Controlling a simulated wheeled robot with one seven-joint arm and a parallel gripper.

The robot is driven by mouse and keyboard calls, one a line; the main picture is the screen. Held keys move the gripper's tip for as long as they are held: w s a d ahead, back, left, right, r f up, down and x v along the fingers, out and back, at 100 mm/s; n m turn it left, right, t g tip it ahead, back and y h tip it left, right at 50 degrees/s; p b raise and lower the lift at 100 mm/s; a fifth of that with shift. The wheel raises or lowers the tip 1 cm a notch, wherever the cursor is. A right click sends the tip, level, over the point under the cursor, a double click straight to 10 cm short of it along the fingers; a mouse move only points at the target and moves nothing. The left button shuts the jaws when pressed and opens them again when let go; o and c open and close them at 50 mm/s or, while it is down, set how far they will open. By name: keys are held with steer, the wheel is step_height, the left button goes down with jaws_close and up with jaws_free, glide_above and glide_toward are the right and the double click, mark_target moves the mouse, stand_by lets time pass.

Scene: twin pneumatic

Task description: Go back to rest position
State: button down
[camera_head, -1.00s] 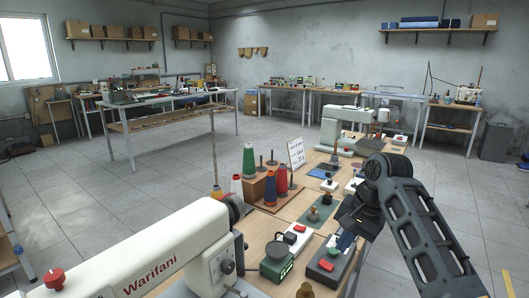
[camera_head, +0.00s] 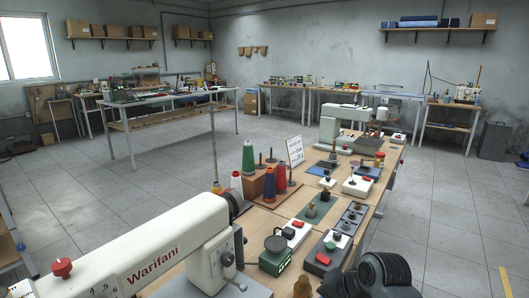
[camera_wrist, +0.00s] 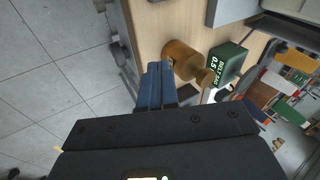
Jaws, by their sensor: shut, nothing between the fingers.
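My gripper (camera_wrist: 155,88) shows in the wrist view as two blue fingers, side by side and shut, with nothing between them. They point toward the table edge and a brass knobbed piece (camera_wrist: 182,60); I cannot tell whether they touch it. In the head view my arm (camera_head: 375,275) is folded low at the bottom right, beside the table's near right edge, and the fingers are hidden there. The brass piece (camera_head: 303,287) stands at the bottom of the head view, near a green box (camera_head: 275,262). The green box (camera_wrist: 228,62) also shows in the wrist view.
The long wooden table (camera_head: 262,222) carries a white sewing machine (camera_head: 150,250), thread cones (camera_head: 248,158), a box with a red switch (camera_head: 323,259) and other switch boxes. A second sewing machine (camera_head: 340,125) stands at its far end. The floor (camera_head: 440,215) right of the table is clear.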

steer(key=s+a+f+t, duration=0.1)
steer(key=s+f+t, duration=0.1)
steer(key=s+f, duration=0.35)
steer(key=s+a+f+t, duration=0.1)
steer(key=s+f, duration=0.1)
steer(key=s, duration=0.6)
steer(key=s+d+n+t+h, duration=0.1)
steer(key=s+d+t, duration=0.2)
steer(key=s, duration=0.9)
steer(key=s+d+r+n+t+h, duration=0.1)
steer(key=s+d+r+n+t, duration=0.1)
steer(key=s+r, duration=0.8)
steer(key=s+d+r+n+t+h, duration=0.1)
steer(key=s+d+r+n+t, duration=0.1)
steer(key=s+r, duration=0.8)
steer(key=s+d+n, duration=0.1)
steer(key=d, duration=0.1)
steer(key=shift+s+d+r+h, duration=0.2)
steer(key=shift+d+r+h, duration=0.1)
steer(key=shift+h, duration=0.1)
